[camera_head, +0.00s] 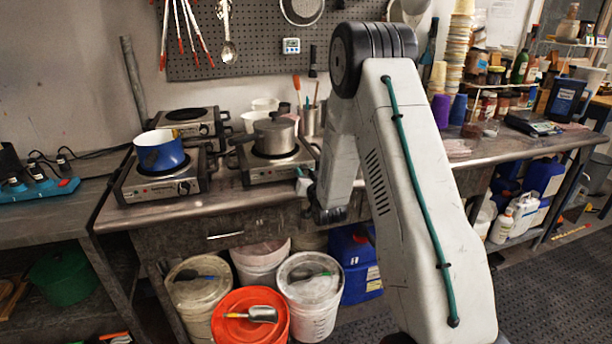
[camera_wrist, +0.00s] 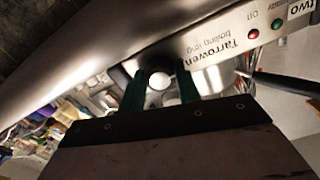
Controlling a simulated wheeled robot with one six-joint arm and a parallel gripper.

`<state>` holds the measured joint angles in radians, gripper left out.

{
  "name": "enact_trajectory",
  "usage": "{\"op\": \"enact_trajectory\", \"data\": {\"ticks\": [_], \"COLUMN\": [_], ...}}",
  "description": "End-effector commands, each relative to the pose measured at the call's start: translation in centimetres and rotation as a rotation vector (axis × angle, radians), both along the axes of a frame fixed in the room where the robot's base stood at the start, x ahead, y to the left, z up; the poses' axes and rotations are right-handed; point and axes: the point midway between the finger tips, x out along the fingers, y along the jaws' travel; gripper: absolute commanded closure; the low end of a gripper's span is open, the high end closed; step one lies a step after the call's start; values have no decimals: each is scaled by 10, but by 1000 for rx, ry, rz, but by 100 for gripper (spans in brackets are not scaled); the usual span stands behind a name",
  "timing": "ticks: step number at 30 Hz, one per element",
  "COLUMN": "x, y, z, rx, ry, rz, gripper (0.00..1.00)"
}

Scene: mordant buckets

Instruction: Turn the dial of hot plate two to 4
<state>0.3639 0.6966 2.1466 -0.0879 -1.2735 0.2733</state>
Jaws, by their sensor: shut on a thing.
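Hot plate two (camera_head: 268,176) stands on the steel bench with a lidded metal pot (camera_head: 274,136) on its ring. The wrist view shows its pale front panel (camera_wrist: 232,38) upside down, with a "two" tag, a red and a green lamp, and the maker's name. My gripper (camera_head: 304,184) is at the right end of that front. In the wrist view my gripper (camera_wrist: 159,84) has its dark green fingers on either side of the dial (camera_wrist: 160,79), shut on it. The dial's numbers and pointer cannot be read.
Another hot plate (camera_head: 158,188) with a blue pot (camera_head: 160,152) stands to the left, and a third (camera_head: 192,122) behind. Tools stand in a metal holder (camera_head: 309,122) behind hot plate two. Buckets, including a red one (camera_head: 250,318), sit below the bench.

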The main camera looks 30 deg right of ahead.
Motion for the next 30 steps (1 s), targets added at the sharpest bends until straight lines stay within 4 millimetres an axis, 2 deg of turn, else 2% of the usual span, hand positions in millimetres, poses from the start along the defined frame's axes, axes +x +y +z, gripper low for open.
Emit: {"op": "enact_trajectory", "data": {"ticks": [8,30], "x": [0,0], "y": [0,0], "z": [0,0], "rx": [177,851], "ry": [-51,-244], "rz": [0,-1], "gripper": [90,90]}}
